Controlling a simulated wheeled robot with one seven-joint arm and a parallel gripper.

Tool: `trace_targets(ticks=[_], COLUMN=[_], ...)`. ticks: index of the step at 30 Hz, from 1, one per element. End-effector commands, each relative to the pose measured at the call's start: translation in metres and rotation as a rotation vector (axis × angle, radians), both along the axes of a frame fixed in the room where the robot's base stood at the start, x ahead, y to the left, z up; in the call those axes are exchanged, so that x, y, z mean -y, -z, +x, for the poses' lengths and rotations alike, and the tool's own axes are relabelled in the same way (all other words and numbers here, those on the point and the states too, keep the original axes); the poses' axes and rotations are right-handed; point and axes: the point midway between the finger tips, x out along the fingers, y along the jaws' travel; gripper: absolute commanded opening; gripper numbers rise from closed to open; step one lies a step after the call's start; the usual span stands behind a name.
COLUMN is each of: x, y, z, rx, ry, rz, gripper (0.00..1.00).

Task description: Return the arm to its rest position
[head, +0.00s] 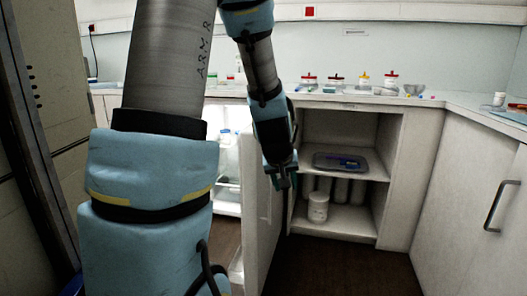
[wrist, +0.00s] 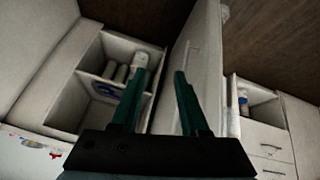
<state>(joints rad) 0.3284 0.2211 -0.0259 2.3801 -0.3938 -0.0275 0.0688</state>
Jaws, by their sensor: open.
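My arm reaches forward from the left of the head view, over the floor in front of the counter. My gripper (head: 284,183) hangs downward beside the edge of an open cabinet door (head: 262,210). In the wrist view my gripper (wrist: 155,80) has its two green fingers spread apart, with nothing between them but the view of the door (wrist: 193,50) beyond. I cannot tell from these views whether a finger touches the door.
The open cabinet (head: 385,190) holds a tray (head: 345,168) on its shelf and a white jar (head: 318,207) below. Several jars with coloured lids stand on the counter (head: 440,99). A lit open compartment (head: 228,165) is left of the door. Dark floor (head: 340,270) is clear in front.

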Motion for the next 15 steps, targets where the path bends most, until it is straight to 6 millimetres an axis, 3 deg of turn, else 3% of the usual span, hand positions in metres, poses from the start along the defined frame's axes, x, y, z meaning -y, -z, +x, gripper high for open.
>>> trace_targets(ticks=[1,3,12,15], x=[-0.024,-0.049,-0.132,-0.127], y=[0.001,0.005,0.009,-0.02], z=[-0.02,-0.047,-0.143,-0.138], rx=[-0.057,-0.138,-0.4,-0.391], ry=[0.011,0.031,0.057,0.063], rz=[0.027,0.064,0.203,0.199], gripper=[0.45,0.45,0.45,0.45])
